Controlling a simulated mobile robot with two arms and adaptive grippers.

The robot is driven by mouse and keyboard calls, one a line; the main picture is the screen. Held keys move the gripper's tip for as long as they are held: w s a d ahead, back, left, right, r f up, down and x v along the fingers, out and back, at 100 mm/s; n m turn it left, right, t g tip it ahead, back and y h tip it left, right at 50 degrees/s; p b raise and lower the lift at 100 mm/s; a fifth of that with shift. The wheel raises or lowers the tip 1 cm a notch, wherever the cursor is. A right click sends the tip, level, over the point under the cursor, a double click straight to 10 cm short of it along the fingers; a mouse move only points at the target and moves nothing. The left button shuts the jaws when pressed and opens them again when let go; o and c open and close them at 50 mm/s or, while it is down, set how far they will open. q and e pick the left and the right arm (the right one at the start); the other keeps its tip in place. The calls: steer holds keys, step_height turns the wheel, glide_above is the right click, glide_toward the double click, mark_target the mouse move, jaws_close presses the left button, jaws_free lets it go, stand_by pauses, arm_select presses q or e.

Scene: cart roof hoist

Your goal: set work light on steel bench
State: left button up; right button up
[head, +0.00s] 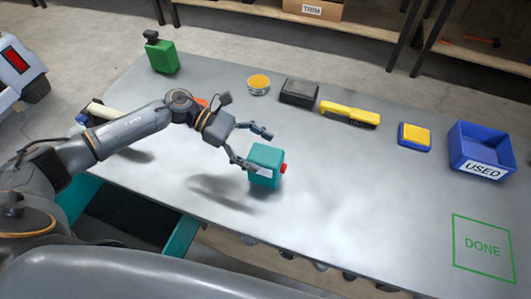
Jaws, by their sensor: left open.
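A teal box (264,160) with a red knob on its right side and a pale patch on its front is on the grey steel bench (330,190), near the bench's front edge. It is probably the work light. My left gripper (260,149) is open at the box's upper left. One finger is beside or touching the box's left side, and the other is above and behind it. The jaws do not close on the box. My right gripper does not show.
A green can (161,53), a round tin (258,84), a black box (299,92), a yellow brush (350,114) and a yellow-blue block (415,136) line the bench's back. A blue USED bin (481,151) stands right. The green DONE square (483,248) is empty.

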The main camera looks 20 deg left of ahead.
arm_select(q)
steer(key=b+v, duration=0.2)
steer(key=v, duration=0.8)
steer(key=shift+s+f, duration=0.15)
